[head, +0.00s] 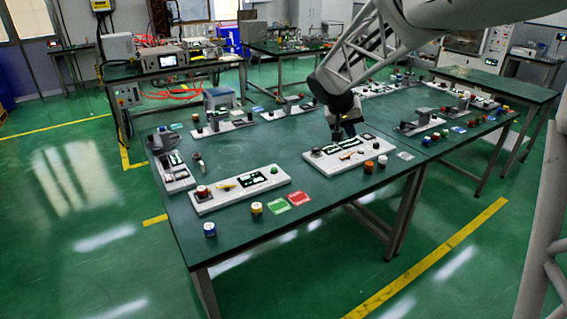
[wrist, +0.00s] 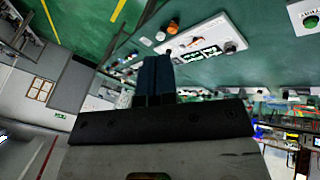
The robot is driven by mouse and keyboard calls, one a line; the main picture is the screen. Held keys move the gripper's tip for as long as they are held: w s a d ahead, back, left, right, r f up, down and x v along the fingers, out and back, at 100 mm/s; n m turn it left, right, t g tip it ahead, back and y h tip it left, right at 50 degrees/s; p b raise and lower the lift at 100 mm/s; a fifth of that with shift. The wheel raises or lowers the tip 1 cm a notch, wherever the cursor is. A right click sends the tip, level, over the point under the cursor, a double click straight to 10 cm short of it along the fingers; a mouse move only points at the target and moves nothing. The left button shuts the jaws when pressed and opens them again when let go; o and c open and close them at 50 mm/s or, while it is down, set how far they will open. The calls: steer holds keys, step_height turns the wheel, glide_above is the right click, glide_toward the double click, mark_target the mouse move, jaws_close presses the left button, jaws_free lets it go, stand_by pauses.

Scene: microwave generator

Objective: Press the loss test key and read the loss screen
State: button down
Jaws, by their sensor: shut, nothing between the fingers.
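My gripper (head: 337,136) is shut and empty, pointing down at the left end of a white panel (head: 335,168) on the green table. In the head view its tip overlaps the panel's back edge; I cannot tell whether it touches. No label is readable, so I cannot tell which key or screen is for the loss test.
Another white panel (head: 220,196) with a green-black screen lies at front left. More panels stand behind and right. Bare table shows between the panels.

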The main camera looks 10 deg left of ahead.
steer(key=w+a+f+t, duration=0.1)
steer(key=w+a+f, duration=0.6)
steer(key=w+a, duration=0.55)
steer(key=n+t, duration=0.2)
steer(key=t, duration=0.1)
glide_above(273, 168)
step_height(273, 168, down, 12)
steer(key=shift+a+r+h, duration=0.15)
steer(key=shift+r+h, duration=0.1)
steer(key=shift+h, duration=0.15)
steer(key=shift+f, duration=0.1)
steer(key=shift+f, duration=4.3)
